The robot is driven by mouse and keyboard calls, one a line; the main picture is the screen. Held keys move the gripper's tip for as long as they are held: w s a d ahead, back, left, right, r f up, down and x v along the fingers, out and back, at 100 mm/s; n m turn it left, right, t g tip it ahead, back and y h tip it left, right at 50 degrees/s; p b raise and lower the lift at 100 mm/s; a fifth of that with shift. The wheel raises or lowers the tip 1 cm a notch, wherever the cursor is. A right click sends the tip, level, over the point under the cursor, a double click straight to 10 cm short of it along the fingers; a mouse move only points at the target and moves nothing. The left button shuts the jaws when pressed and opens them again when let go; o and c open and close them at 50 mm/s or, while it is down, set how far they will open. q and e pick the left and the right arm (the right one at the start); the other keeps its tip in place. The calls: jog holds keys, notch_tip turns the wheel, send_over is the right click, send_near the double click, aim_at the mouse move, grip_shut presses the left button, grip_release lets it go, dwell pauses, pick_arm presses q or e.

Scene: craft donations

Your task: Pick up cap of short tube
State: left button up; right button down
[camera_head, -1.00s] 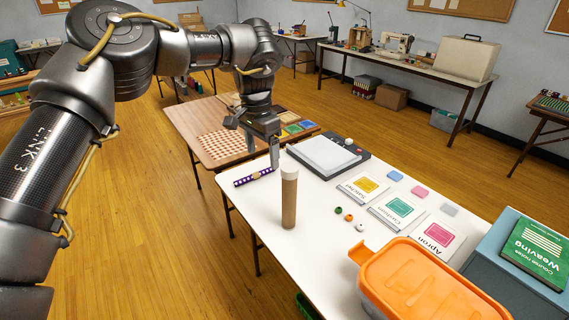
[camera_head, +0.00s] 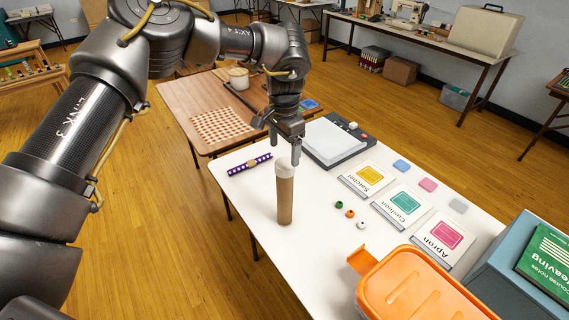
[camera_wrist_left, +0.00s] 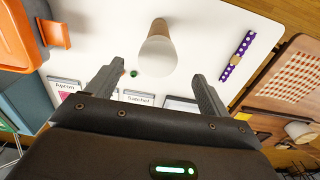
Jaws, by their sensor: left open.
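The short tube (camera_head: 285,203) is a brown cardboard cylinder standing upright on the white table. Its white cap (camera_head: 284,170) is on its top end. In the left wrist view the cap (camera_wrist_left: 156,58) shows as a pale disc, with the brown tube (camera_wrist_left: 159,27) behind it. My left gripper (camera_head: 285,150) is open and empty, just above and behind the cap in the head view. In the left wrist view the cap lies beyond and between the two fingertips (camera_wrist_left: 159,72), apart from both. My right gripper is not in view.
A purple dotted strip (camera_head: 250,166) lies left of the tube. Several beads (camera_head: 350,213), labelled cards (camera_head: 404,206) and a scale (camera_head: 335,140) lie to the right. An orange-lidded box (camera_head: 415,287) stands at the front right. Table around the tube's base is clear.

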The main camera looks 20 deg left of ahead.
aim_at(285, 163)
pick_arm(q)
jog(key=shift+s+d+f, duration=0.1)
jog(key=shift+d, duration=0.1)
jog(key=shift+f+p, duration=0.2)
jog(key=shift+p, duration=0.2)
notch_tip(285, 163, down, 4)
jog(key=shift+a+r+p, duration=0.1)
jog(key=shift+p, duration=0.8)
jog(key=shift+f, duration=0.45)
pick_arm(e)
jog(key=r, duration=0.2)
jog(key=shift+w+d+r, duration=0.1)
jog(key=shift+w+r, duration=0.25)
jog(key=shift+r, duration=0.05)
